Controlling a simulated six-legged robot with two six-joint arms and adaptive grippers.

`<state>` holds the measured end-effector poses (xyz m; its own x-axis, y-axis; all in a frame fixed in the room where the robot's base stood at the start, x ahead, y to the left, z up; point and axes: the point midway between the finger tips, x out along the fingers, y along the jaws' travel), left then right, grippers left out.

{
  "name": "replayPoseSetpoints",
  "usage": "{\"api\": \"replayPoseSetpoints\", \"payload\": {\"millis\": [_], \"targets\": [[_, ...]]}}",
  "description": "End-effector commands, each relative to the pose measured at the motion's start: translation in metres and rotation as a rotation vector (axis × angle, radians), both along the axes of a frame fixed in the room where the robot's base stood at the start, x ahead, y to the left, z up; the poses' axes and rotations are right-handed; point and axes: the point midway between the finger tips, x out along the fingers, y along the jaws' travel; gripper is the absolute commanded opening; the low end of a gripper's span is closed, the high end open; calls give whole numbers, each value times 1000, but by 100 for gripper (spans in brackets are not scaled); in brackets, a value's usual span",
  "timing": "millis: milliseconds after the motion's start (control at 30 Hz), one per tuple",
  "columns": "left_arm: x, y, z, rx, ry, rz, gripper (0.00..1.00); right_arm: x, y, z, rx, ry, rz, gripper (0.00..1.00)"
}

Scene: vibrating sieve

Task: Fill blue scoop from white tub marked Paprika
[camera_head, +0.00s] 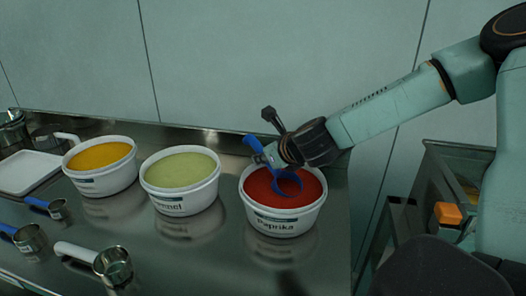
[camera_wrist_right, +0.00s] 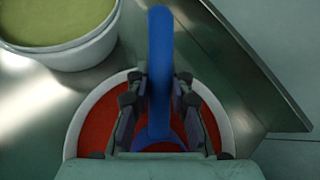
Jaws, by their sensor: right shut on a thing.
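The white tub marked Paprika (camera_head: 283,224) stands near the right end of the metal table, filled with red powder (camera_head: 312,183). In the right wrist view the tub (camera_wrist_right: 74,137) shows below the gripper. My right gripper (camera_head: 268,158) is shut on the handle of the blue scoop (camera_head: 289,186), over the tub. The scoop's round bowl is at the red powder; I cannot tell how deep it sits. In the right wrist view the blue handle (camera_wrist_right: 160,60) runs between the fingers of the right gripper (camera_wrist_right: 158,92). My left gripper is not in view.
A tub of pale green powder (camera_head: 181,203) and a tub of yellow powder (camera_head: 104,182) stand to the left. Metal scoops with blue handles (camera_head: 37,203) and a white handle (camera_head: 75,250) lie in front. A white tray (camera_head: 27,168) is at far left. A wall stands behind.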

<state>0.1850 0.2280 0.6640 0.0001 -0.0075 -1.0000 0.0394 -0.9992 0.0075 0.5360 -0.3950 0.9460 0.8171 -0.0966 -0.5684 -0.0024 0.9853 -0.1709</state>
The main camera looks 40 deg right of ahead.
Motion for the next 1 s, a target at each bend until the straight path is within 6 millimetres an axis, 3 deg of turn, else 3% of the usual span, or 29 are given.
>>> {"api": "replayPoseSetpoints", "payload": {"millis": [333, 600, 1000], "targets": [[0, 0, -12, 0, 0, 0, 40, -6, -1, -25, 2, 0, -1, 0], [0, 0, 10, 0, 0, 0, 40, -18, -2, -24, 4, 1, -1, 0], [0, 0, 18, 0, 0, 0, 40, -26, -3, -27, 1, -1, 0, 0]]}}
